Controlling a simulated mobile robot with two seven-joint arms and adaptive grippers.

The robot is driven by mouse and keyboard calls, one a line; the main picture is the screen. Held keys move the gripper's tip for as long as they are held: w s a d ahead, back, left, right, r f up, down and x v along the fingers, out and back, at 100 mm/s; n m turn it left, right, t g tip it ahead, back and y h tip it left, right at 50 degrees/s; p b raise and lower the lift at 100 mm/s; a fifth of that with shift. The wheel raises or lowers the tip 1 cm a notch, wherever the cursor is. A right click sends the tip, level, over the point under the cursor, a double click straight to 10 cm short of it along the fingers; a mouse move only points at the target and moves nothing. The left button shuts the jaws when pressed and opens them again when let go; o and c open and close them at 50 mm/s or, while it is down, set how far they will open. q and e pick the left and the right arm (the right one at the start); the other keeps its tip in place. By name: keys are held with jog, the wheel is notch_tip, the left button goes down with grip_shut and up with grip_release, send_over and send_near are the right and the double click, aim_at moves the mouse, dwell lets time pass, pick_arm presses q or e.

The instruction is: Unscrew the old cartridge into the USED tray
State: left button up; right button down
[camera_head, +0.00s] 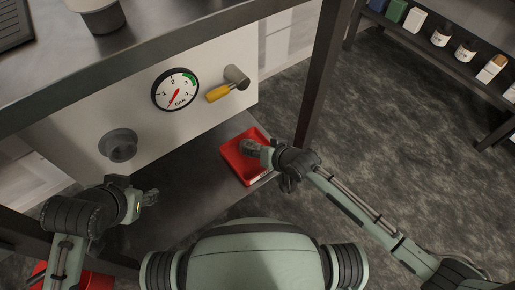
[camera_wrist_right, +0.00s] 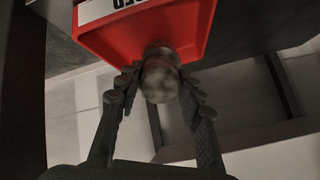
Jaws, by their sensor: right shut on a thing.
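The red tray (camera_head: 236,168) sits on the bench shelf below the panel. Its white label shows partly in the right wrist view (camera_wrist_right: 98,10), cut off by the frame edge. My right gripper (camera_head: 252,147) is over the tray. In the right wrist view its fingers (camera_wrist_right: 157,88) are shut on the old cartridge (camera_wrist_right: 160,75), a grey, mottled cylinder, with the red tray (camera_wrist_right: 140,32) just behind it. I cannot tell whether the cartridge touches the tray floor. My left gripper (camera_head: 149,197) is at the left, near the shelf's front, away from the tray; its opening is unclear.
The panel carries a dark round port (camera_head: 118,145) with nothing in it, a BAR gauge (camera_head: 176,90) and a yellow-handled lever (camera_head: 220,92). A bench post (camera_head: 322,75) stands right of the tray. Shelves with bottles and boxes (camera_head: 440,35) are at the far right.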

jog(key=c, duration=0.9)
grip_release()
jog(key=shift+f, duration=0.1)
jog(key=shift+s, duration=0.1)
jog(key=v, duration=1.2)
